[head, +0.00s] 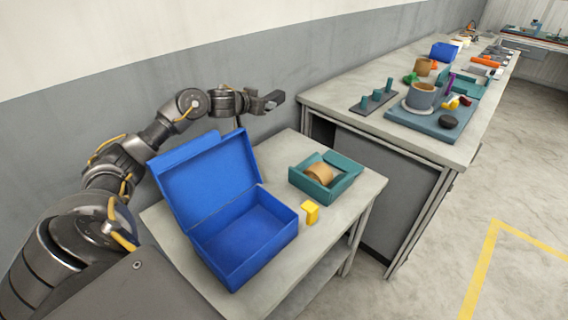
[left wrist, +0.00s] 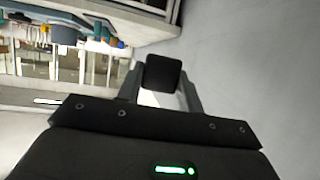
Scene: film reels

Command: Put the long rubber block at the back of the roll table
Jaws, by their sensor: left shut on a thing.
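My left gripper (head: 268,101) is raised above and behind the small grey table (head: 367,197), near the grey wall. In the left wrist view, the gripper (left wrist: 163,90) is shut on a black block (left wrist: 163,72), which I take to be the long rubber block. Only its dark end face shows there, so its length is hidden. Which table is the roll table is not clear; the small table bears a teal crate (head: 346,183) with a tan roll (head: 319,173) in it. My right gripper is not in view.
An open blue box (head: 268,247) with its lid up fills the small table's left part. A yellow block (head: 310,212) stands between box and crate. A long workbench (head: 325,97) behind holds a blue-grey mat (head: 432,128), a peg rack (head: 370,100) and several parts.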

